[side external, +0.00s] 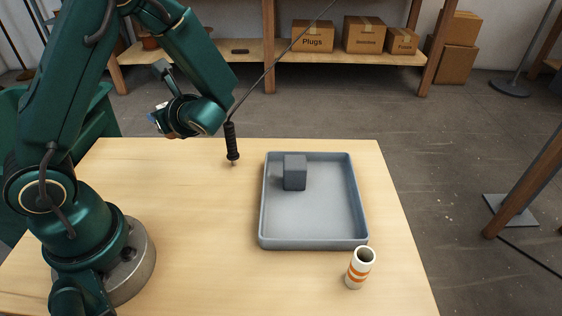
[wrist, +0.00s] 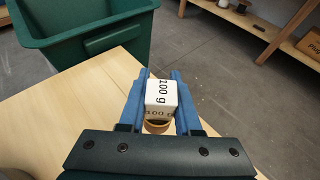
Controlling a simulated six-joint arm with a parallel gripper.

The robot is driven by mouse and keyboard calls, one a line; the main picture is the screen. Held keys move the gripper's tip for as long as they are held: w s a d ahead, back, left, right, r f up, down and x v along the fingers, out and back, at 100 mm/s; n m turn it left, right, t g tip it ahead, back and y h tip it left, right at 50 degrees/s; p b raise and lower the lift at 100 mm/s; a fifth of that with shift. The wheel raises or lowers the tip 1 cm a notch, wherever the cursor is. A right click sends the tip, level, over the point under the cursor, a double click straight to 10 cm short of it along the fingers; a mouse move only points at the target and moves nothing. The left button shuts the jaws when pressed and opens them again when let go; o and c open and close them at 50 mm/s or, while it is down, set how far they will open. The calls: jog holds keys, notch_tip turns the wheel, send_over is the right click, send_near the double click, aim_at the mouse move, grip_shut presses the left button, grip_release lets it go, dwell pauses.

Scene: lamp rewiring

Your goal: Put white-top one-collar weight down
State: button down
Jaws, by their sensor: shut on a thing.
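My gripper (wrist: 160,80) has two blue fingers, closed on the left and right sides of a white weight (wrist: 161,94) marked "100 g" on its top and near face. A tan rounded part shows just below its near face; the rest of its underside is hidden. In the side external view my gripper (side external: 161,121) is above the far left part of the wooden table (side external: 190,210), pointing away to the left. The weight is too small and covered to make out clearly there.
A grey tray (side external: 315,242) holds a dark grey block (side external: 295,172). A black-handled tool (side external: 232,142) hangs on a cord. A green bin (wrist: 90,40) is beyond the table. The table's left-middle is clear.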

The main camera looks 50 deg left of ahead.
jog(key=shift+f, duration=3.85)
jog(key=c, duration=0.6)
grip_release()
jog(key=shift+f, duration=0.1)
